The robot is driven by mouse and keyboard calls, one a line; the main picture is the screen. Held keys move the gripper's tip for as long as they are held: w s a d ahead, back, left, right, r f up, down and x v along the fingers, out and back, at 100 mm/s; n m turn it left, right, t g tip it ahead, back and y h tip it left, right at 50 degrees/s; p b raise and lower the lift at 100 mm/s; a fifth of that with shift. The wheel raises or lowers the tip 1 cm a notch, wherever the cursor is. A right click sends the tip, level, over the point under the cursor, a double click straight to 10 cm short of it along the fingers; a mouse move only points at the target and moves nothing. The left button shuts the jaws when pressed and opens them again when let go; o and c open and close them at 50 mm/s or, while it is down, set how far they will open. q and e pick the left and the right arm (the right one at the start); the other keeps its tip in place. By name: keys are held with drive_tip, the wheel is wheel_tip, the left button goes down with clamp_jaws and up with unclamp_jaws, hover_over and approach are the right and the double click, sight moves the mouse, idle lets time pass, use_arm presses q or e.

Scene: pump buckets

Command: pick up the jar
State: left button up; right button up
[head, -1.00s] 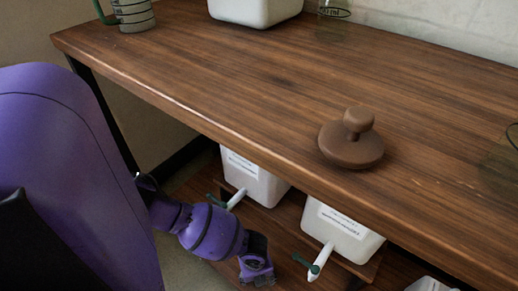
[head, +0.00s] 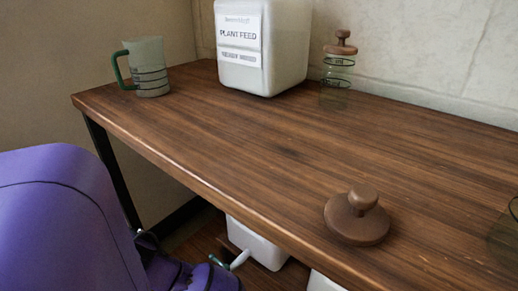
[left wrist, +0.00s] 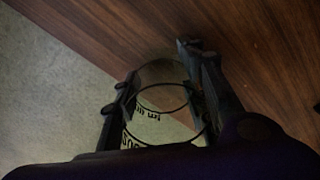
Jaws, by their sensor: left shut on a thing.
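A clear glass jar (left wrist: 160,112) with black rings and lettering sits between the two fingers of my left gripper (left wrist: 162,98) in the left wrist view. The gripper is shut on its sides, one finger left and one right. The jar is see-through, with pale floor and dark wood behind it. In the head view this jar and my left gripper are out of frame; only my purple arm shows at the lower left. A brown knobbed lid (head: 357,222) lies alone near the table's front edge. My right gripper is in neither view.
On the wooden table (head: 270,150) stand a green-handled mug (head: 150,72), a white plant feed container (head: 285,50) and a lidded glass jar (head: 335,93). Another glass object (head: 505,240) is cut off at the right. White tapped containers (head: 257,243) sit below. The table's middle is clear.

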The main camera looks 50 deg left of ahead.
use_arm(q)
drive_tip(key=s+d+r+p, duration=0.7)
drive_tip(key=s+r+p, duration=0.2)
drive_tip(key=s+r, duration=0.3)
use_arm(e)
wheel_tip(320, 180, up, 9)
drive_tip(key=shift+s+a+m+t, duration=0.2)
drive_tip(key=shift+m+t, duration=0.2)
use_arm(q)
drive_tip(key=shift+s, duration=0.1)
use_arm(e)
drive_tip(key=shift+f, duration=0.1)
